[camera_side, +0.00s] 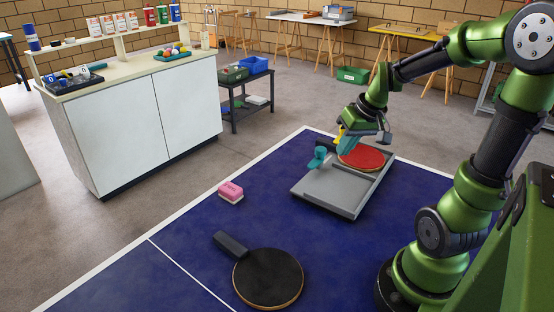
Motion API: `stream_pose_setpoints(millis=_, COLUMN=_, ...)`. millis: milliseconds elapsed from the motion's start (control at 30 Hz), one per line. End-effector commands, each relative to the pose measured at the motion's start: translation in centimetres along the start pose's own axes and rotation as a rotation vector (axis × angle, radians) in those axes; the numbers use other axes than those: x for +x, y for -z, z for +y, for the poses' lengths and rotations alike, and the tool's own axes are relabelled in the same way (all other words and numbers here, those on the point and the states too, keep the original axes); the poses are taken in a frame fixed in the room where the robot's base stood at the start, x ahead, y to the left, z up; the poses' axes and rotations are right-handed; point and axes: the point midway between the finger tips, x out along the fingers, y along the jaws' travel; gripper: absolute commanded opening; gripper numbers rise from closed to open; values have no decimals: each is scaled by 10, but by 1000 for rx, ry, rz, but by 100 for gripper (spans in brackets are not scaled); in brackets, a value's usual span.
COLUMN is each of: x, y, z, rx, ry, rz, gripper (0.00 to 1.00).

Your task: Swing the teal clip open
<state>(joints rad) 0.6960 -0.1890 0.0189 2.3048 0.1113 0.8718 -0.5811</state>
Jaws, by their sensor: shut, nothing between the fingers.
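The teal clip (318,158) is at the left edge of a shallow grey case (336,191) on the blue table. A red paddle (364,158) lies in the back right part of the case. My gripper (338,142) is shut and empty, low over the back of the case, just right of the clip. Whether it touches the clip cannot be told at this size. The paddle's handle is hidden or not clear behind my gripper.
A black paddle (268,278) and a pink-and-white block (231,192) lie on the blue table (190,245). The table is clear between them and the case. A white cabinet (145,125) and a small dark stand (248,103) are behind.

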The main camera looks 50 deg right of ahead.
Motion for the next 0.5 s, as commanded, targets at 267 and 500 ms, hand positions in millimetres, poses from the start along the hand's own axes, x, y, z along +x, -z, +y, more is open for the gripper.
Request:
stream_pose_setpoints(millis=267, x=22, y=24, z=58, rx=-311, ry=1, rz=-16, gripper=0)
stream_pose_setpoints(millis=500, x=20, y=30, z=56, rx=-500, ry=-1, rz=3, gripper=0)
